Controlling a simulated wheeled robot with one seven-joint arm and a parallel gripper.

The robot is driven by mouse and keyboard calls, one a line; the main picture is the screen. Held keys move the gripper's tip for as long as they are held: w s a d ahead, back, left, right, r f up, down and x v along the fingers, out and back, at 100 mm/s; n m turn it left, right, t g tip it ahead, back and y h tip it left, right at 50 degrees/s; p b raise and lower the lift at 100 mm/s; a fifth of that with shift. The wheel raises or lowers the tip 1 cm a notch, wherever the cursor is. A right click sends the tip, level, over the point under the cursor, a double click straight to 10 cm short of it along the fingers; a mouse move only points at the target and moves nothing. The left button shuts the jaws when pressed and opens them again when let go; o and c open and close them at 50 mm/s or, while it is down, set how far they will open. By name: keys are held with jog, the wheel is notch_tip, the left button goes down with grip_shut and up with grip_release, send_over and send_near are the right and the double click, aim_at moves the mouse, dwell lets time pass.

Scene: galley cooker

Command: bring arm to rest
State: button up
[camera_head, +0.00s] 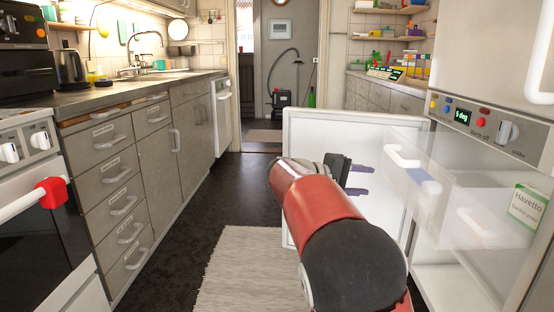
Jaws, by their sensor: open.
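My red and black arm reaches forward from the lower right of the head view. My gripper (359,181) is at its far end, with two purple fingers pointing right and a gap between them. The gripper is open, and I see nothing between the fingers. It shows in front of a white open door panel (305,135). Part of the gripper is hidden behind my arm, and I cannot tell how close the fingers are to the door.
At right stands a white fridge-freezer (478,50) with a clear drawer front (460,200) and a green-and-white Havetto box (527,205). At left are grey drawers (115,170) and an oven with a red-ended handle (50,193). Floor around the mat (240,265) is clear.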

jog(key=s+d+f+m+g+y+p, duration=0.15)
jog(key=s+y, duration=0.25)
jog(key=s, duration=0.4)
jog(key=s+d+y+p, duration=0.2)
jog(key=s+d+y, duration=0.15)
jog(key=s, duration=0.45)
jog(key=s+a+f+m+t+y+p, duration=0.1)
jog(key=s+a+f+y+p, duration=0.1)
jog(key=s+a, duration=0.3)
jog(key=s+a+f+m+t+y+p, duration=0.1)
jog(key=s+a+y, duration=0.4)
jog(key=s, duration=0.9)
jog(key=shift+s+f+p, duration=0.3)
jog(key=shift+f+p, duration=0.2)
jog(key=shift+f, duration=0.2)
jog(key=shift+m+t+y, duration=0.25)
